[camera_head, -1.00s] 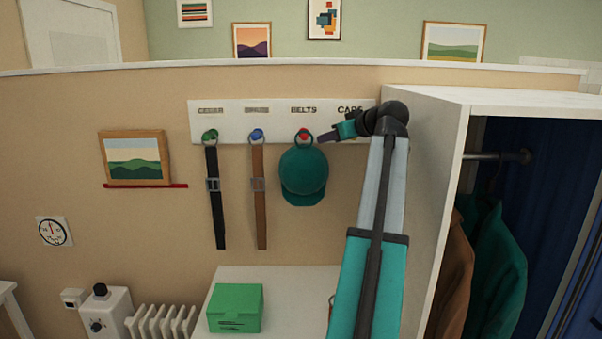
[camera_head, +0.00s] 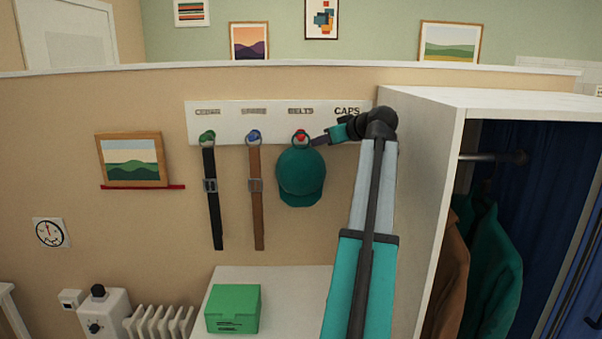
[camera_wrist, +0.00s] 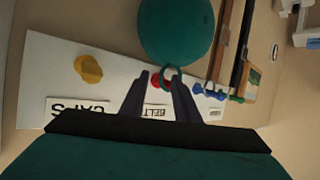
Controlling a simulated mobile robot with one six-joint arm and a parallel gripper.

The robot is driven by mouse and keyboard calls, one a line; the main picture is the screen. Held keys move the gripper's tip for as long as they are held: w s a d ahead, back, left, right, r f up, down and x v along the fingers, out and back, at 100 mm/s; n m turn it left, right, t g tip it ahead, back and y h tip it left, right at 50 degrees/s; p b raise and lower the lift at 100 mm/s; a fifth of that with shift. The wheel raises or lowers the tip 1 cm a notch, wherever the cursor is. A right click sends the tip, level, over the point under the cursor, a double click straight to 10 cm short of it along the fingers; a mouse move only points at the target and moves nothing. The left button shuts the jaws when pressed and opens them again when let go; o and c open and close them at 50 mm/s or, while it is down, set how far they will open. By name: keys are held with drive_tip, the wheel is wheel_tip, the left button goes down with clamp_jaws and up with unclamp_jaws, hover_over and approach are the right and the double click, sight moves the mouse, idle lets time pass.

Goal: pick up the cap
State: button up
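The teal cap (camera_head: 301,177) hangs by a ring from the red hook (camera_head: 301,135) under the BELTS label. The cap also shows in the wrist view (camera_wrist: 176,32), with its ring beside the red hook (camera_wrist: 161,80). My gripper (camera_head: 314,141) is just right of the ring in the head view. In the wrist view my gripper (camera_wrist: 161,78) is open, its two fingers apart on either side of the hook and ring. Whether a finger touches the ring, I cannot tell.
A black belt (camera_head: 211,200) and a brown belt (camera_head: 256,200) hang to the left on the white hook board (camera_head: 230,109). A yellow hook (camera_wrist: 88,68) is empty. The wardrobe (camera_head: 425,170) stands close right of my arm. A green box (camera_head: 233,309) sits below.

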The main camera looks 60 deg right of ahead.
drive_tip(key=p, duration=0.2)
hover_over(315, 165)
drive_tip(key=shift+d+f, duration=0.15)
drive_tip(key=shift+f, duration=0.8)
clamp_jaws()
